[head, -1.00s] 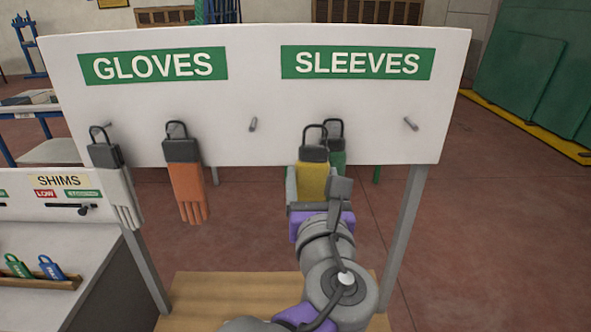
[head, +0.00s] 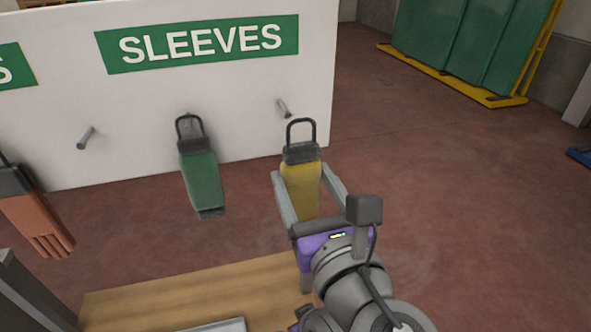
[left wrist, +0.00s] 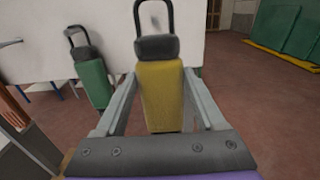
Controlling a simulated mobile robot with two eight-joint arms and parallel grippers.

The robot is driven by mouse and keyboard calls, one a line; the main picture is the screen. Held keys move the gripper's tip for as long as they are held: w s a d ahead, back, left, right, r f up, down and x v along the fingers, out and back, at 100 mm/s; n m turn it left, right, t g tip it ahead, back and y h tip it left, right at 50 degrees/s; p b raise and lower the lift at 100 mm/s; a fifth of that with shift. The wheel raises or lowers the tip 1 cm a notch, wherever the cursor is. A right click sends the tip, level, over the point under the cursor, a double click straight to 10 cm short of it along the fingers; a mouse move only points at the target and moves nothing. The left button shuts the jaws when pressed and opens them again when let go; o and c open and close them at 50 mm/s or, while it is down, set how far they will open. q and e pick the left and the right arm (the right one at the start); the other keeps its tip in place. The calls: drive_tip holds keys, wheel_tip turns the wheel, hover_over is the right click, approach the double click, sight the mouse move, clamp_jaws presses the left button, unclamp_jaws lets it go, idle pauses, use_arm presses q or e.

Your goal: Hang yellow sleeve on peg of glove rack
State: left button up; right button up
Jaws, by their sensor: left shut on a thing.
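The yellow sleeve (head: 301,186) has a dark cuff and a wire loop on top. My left gripper (head: 306,190) is shut on it and holds it upright, loop up; the sleeve also shows between the fingers in the left wrist view (left wrist: 162,95). The white glove rack (head: 240,110) stands behind it under a SLEEVES sign. A bare peg (head: 284,109) on the rack's right side shows just above and left of the sleeve's loop in the head view. The loop appears apart from the peg; their depth gap is hard to tell. My right gripper is not in view.
A green sleeve (head: 202,180) hangs on the rack to the left. Another bare peg (head: 86,138) is further left, and an orange glove (head: 38,212) hangs at the left edge. A wooden surface (head: 200,290) lies below.

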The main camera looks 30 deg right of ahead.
use_arm(q)
drive_tip(key=shift+w, duration=0.5)
drive_tip(key=shift+f+b+x, duration=0.2)
drive_tip(key=shift+b+x, duration=0.45)
drive_tip(key=shift+x, duration=1)
drive_tip(key=shift+f+b+x, duration=0.2)
drive_tip(key=shift+b+x, duration=0.45)
drive_tip(key=shift+x, duration=1)
drive_tip(key=shift+w+d+f, duration=0.15)
drive_tip(key=shift+w, duration=0.35)
drive_tip(key=shift+w+f+p, duration=0.15)
drive_tip(key=shift+w+p, duration=0.05)
drive_tip(key=shift+p, duration=0.15)
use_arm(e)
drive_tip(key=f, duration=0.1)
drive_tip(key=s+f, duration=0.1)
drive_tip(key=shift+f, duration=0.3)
use_arm(q)
drive_tip(key=o, duration=1.3)
